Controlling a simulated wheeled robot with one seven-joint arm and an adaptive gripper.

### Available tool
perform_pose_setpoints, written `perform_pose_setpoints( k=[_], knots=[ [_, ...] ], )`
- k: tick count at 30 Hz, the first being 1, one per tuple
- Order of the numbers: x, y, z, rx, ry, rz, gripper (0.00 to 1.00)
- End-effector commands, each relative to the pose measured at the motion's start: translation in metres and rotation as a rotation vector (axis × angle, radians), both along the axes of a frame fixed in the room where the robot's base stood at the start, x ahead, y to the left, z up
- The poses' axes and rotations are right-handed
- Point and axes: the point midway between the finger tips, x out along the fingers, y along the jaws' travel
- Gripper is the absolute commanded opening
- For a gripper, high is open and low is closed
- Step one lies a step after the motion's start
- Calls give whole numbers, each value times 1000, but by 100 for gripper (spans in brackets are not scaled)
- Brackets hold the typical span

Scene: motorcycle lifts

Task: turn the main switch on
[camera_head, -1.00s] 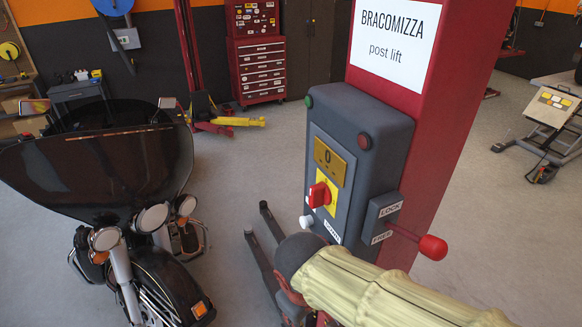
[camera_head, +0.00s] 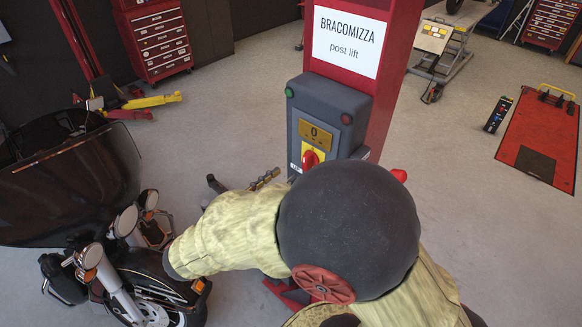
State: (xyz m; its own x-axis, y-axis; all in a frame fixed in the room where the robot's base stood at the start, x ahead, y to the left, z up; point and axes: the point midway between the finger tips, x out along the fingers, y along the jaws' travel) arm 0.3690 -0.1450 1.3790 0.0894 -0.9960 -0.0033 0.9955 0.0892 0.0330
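The main switch (camera_head: 310,158) is a red knob on a yellow plate, on the front of the grey control box (camera_head: 354,104) of the post lift. My dark, rounded arm joint stands in front of its lower part, so the knob's full angle cannot be read. A brass-coloured plate (camera_head: 317,133) marked 0 sits just above the knob. My arm, in a pale yellow sleeve, crosses the lower middle of the view and bends to the left. My gripper cannot be made out, so its state and distance from the switch do not show.
A motorcycle (camera_head: 120,265) with a dark windshield stands close on the left. The red post (camera_head: 398,60) rises behind the box. A red lever knob (camera_head: 399,175) peeks out at its right.

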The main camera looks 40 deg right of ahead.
Motion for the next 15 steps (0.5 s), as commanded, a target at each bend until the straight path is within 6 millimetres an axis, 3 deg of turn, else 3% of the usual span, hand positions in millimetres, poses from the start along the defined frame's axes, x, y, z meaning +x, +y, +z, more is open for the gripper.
perform_pose_setpoints(
  k=[7, 15],
  knots=[
    [-3, -13, 3, -11, 35, -14, 32],
    [0, -50, 3, -10, 33, -15, 32]
  ],
)
